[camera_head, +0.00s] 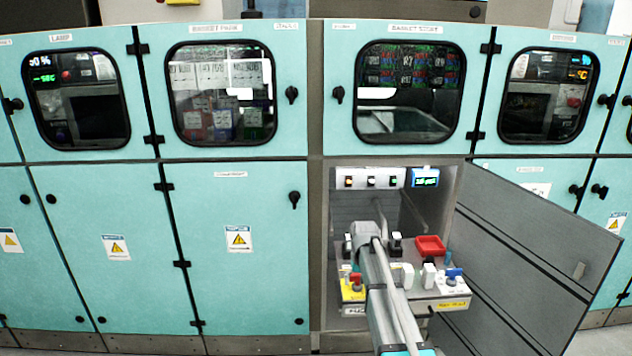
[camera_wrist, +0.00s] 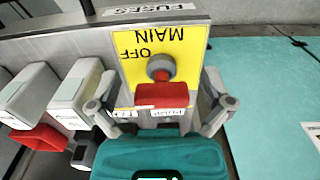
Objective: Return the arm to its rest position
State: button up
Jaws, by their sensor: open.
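My arm (camera_head: 378,275) reaches into an open lower compartment, over a panel of switches. My gripper (camera_wrist: 160,104) is open in the wrist view, its two fingers apart on either side of a red switch handle (camera_wrist: 162,95). The handle sits below a grey round knob on a yellow plate (camera_wrist: 133,72) lettered MAIN and OFF, upside down in this view. Nothing is held between the fingers. Whether a finger touches the handle cannot be told. In the head view the yellow plate (camera_head: 352,291) shows left of my arm; my fingers cannot be made out there.
The compartment's grey door (camera_head: 525,270) stands open to the right. A red tray (camera_head: 430,245) and white modules (camera_head: 429,276) sit on the panel right of my arm. In the wrist view, white modules and a red part (camera_wrist: 40,138) are close on the left. Teal cabinets surround the opening.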

jog(key=s, duration=2.6)
notch_tip(320, 180, up, 15)
jog(key=p, duration=1.5)
jog(key=shift+w+a+r, duration=0.15)
jog(key=shift+a+r, duration=0.05)
